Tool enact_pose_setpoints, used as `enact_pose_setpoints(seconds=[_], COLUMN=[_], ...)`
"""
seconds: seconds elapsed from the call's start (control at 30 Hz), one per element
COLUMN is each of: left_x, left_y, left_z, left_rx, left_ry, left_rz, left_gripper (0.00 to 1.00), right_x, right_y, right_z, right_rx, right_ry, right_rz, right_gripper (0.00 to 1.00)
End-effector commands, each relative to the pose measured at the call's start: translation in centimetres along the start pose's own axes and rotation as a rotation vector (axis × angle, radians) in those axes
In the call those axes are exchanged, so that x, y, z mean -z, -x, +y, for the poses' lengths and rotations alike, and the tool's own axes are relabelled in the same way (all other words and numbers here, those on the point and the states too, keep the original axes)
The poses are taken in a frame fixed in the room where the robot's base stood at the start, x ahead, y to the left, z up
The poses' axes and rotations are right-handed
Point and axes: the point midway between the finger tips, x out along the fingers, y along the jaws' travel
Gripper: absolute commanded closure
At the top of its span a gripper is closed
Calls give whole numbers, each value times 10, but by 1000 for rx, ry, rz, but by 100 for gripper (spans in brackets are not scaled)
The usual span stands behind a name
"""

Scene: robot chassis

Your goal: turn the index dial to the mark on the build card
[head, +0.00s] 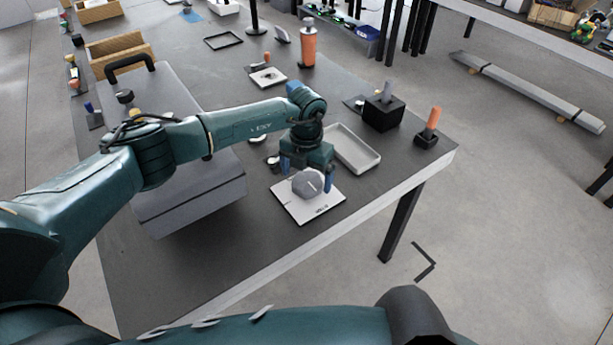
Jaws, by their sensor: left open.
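The index dial (309,184) is a grey faceted knob with a light line on its top. It sits on a white square plate (291,207) with small dark lettering, near the table's front edge. My left gripper (306,177) is open above the dial, its blue-tipped fingers on either side of it; I cannot tell whether they touch it. A white card with a dark figure (268,77) lies farther back; I cannot tell if it is the build card. My right gripper is out of view.
A shallow light tray (367,160) lies just behind the plate. A black block (383,113) and an orange-handled tool in a stand (429,128) are to the right. A large grey case (190,200) fills the left. An orange bottle (308,45) stands farther back.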

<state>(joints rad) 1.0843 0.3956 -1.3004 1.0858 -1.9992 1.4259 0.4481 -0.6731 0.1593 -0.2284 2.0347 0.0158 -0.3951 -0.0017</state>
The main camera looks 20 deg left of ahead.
Motion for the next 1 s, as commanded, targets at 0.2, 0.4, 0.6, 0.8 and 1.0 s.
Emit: enact_pose_setpoints(seconds=[0.2, 0.4, 0.6, 0.8, 1.0], left_x=[0, 0, 0, 0, 0], left_y=[-17, -18, -18, -17, -17], left_z=[0, 0, 0, 0, 0], left_rx=[0, 1, 1, 1, 1], left_ry=[-1, -1, -1, -1, -1], left_rz=[0, -1, -1, -1, -2], left_gripper=[7, 7, 17, 33, 50], right_x=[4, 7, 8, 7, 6], right_y=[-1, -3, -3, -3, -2], right_z=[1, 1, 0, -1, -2], right_rx=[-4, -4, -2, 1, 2], right_ry=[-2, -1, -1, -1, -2], right_rz=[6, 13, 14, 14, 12], right_gripper=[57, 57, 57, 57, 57])
